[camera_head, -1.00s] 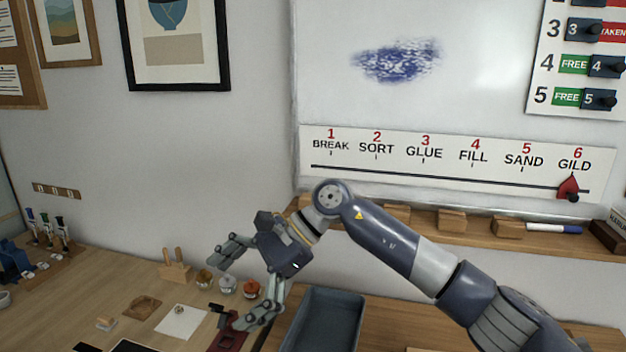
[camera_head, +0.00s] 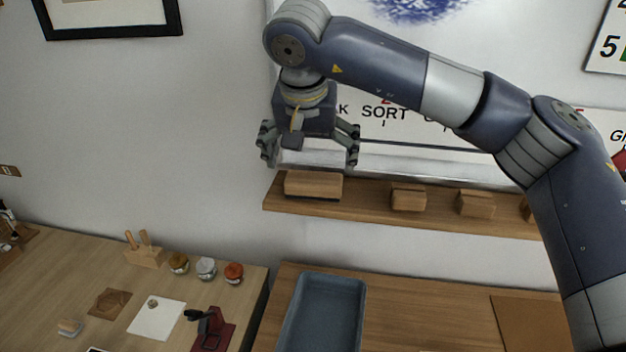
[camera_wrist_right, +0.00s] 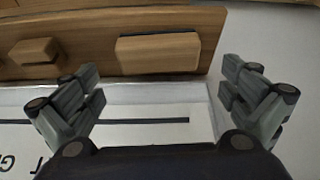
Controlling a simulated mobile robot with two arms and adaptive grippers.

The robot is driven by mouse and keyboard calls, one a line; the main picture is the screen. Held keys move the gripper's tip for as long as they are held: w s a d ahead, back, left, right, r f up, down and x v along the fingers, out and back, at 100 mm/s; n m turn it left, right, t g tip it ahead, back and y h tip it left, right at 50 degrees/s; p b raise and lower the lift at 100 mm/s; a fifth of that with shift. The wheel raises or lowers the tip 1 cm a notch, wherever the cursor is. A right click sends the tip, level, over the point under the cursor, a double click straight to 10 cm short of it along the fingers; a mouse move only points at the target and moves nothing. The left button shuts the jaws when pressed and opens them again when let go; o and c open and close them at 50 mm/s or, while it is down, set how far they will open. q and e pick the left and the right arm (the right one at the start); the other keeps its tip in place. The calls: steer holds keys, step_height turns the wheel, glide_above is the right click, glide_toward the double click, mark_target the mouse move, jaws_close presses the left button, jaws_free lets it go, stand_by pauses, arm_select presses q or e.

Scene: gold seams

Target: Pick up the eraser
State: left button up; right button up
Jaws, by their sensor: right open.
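The eraser looks like the wider wooden block (camera_head: 313,186) at the left end of the wall ledge below the whiteboard. In the wrist view the open fingers (camera_wrist_right: 162,78) hold nothing and appear apart from the block. My left gripper is in neither view.
Smaller wooden blocks (camera_head: 408,197) (camera_head: 476,204) sit farther right on the ledge (camera_head: 375,220). The whiteboard (camera_head: 480,35) is close behind the gripper. Below are a blue-grey tray (camera_head: 300,330) and a bench with small jars (camera_head: 206,268) and a red stand (camera_head: 216,330).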

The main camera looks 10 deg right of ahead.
mark_target(314, 179)
steer(key=shift+w+d+f, duration=0.15)
steer(key=shift+w+f, duration=0.15)
steer(key=shift+f, duration=0.3)
steer(key=p+x, duration=0.1)
steer(key=x, duration=0.2)
steer(key=p+x, duration=0.1)
steer(key=shift+s+f+p, duration=0.25)
steer(key=shift+p, duration=0.05)
steer(key=shift+w+d+f, duration=0.1)
steer(key=shift+w+f, duration=0.05)
steer(key=shift+f, duration=0.2)
steer(key=c, duration=0.8)
